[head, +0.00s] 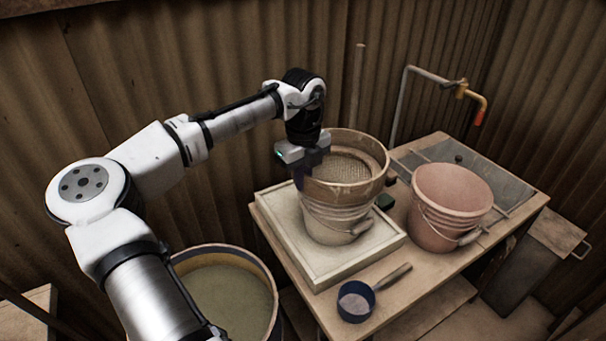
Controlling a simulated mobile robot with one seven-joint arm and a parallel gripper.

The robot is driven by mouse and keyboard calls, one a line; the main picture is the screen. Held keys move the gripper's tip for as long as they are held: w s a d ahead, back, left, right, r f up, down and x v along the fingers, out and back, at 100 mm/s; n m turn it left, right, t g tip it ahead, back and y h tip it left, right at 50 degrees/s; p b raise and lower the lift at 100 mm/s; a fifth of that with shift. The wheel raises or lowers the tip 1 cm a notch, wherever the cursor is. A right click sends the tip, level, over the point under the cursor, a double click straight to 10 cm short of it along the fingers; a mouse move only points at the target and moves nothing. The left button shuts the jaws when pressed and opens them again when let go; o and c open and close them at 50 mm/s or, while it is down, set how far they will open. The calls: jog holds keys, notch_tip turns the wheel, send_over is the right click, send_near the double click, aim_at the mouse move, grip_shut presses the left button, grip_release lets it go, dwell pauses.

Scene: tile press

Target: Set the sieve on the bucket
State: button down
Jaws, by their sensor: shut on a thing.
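The sieve (350,190) is a round wooden ring with a mesh bottom. It is at the top of the pale bucket (335,228), over its mouth; I cannot tell whether it rests fully on the rim. My gripper (312,172) is shut on the sieve's left wall, pointing down. The fingertips are partly hidden against the ring. The pale bucket stands upright in a shallow cream tray (283,240) on the wooden table, with its handle hanging at the front.
A pink bucket (450,205) stands right of the sieve. A dark blue scoop (355,302) lies at the table's front. A large vat of greenish liquid (232,300) stands left of the table. A tap (470,92) rises behind, by the corrugated wall.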

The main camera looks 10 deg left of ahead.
jog(key=c, duration=1.5)
grip_release()
